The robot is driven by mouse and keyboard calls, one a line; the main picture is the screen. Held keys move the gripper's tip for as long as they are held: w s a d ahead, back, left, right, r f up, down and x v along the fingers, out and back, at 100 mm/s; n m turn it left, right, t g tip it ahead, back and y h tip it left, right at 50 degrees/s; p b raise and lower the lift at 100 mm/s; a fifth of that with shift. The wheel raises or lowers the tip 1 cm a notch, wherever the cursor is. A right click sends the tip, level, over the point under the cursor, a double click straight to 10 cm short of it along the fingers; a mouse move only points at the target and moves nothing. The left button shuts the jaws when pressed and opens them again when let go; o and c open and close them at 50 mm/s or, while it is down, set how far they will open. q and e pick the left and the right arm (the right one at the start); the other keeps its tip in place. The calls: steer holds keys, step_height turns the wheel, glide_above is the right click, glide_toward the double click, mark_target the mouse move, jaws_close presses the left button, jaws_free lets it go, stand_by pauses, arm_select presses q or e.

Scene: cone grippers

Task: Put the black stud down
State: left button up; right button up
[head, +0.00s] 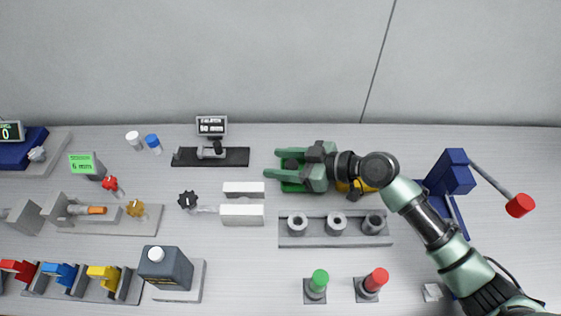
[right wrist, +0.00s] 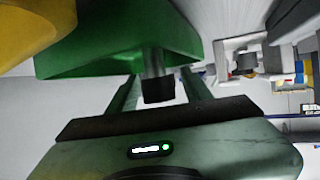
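My right gripper (head: 281,171) is over the green bin (head: 293,181), its fingers pointing left in the head view. In the right wrist view the fingers (right wrist: 160,92) stand apart, with a gap on each side of the black stud (right wrist: 158,91). The stud has a black head and a grey shank that runs toward the green bin (right wrist: 115,45). I cannot tell whether the stud touches the bin. In the head view a dark shape between the fingers appears to be the stud, and the gripper hides much of the bin. My left gripper is not in view.
A yellow bin (head: 352,187) lies partly hidden under my right arm. A grey block with several round sockets (head: 337,240) stands in front. Green (head: 319,281) and red (head: 374,281) buttons are nearer. A blue press with a red-ended lever (head: 452,172) stands at right.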

mark_target(290, 163)
steer(key=shift+r, duration=0.25)
steer(key=b+v, duration=0.1)
steer(key=v, duration=0.5)
steer(key=shift+d+f, duration=0.1)
steer(key=shift+d, duration=0.2)
steer(key=shift+s+d+r+b, duration=0.25)
steer(key=shift+d+r+b, duration=0.05)
steer(key=shift+d, duration=0.05)
